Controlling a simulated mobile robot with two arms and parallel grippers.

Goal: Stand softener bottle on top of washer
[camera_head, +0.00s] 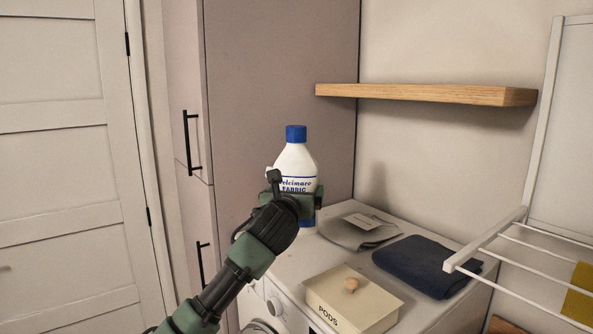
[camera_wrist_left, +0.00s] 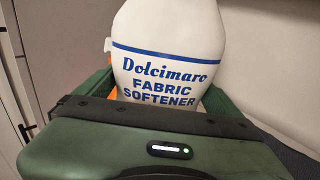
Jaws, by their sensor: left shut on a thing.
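The softener bottle (camera_head: 296,165) is white with a blue cap and blue lettering, and it is upright at the back left of the washer (camera_head: 290,270). My left gripper (camera_head: 293,197) is shut on the bottle around its body. The arm hides part of the bottle's lower half, and I cannot tell whether its base touches the washer top. In the left wrist view the bottle (camera_wrist_left: 170,45) fills the space between the fingers, its label facing the camera. My right gripper is not in view.
On the washer top lie a grey folded cloth (camera_head: 350,233), a navy folded cloth (camera_head: 425,265) and a cream PODS box (camera_head: 345,305) with a small round knob. A wooden shelf (camera_head: 425,94) hangs above. A white drying rack (camera_head: 490,240) stands at right, a tall cabinet (camera_head: 270,75) behind.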

